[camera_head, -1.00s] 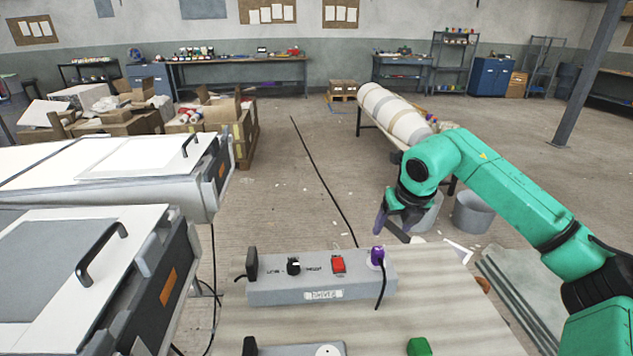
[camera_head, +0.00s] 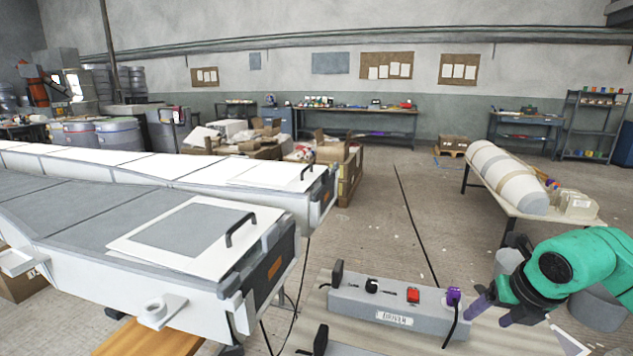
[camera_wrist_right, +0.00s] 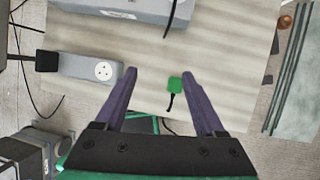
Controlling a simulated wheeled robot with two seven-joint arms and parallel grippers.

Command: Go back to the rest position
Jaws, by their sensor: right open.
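My right gripper (camera_head: 492,313) is at the lower right of the head view, over the right end of a workbench top (camera_head: 345,340). In the right wrist view its two purple fingers (camera_wrist_right: 160,88) stand wide apart with nothing between their tips. Beyond them, a small green piece with a black tail (camera_wrist_right: 175,84) lies on the bench top, nearer the right finger. A grey control box (camera_head: 395,312) with a black knob, a red switch and a purple plug stands on the bench, left of the gripper in the head view. My left gripper does not show.
Long white moulds (camera_head: 190,235) with black handles fill the left side. A grey socket box (camera_wrist_right: 88,68) lies on the bench. A large wrapped roll (camera_head: 507,177) rests on a table behind my right arm. Open floor (camera_head: 385,215) with a dark cable lies between.

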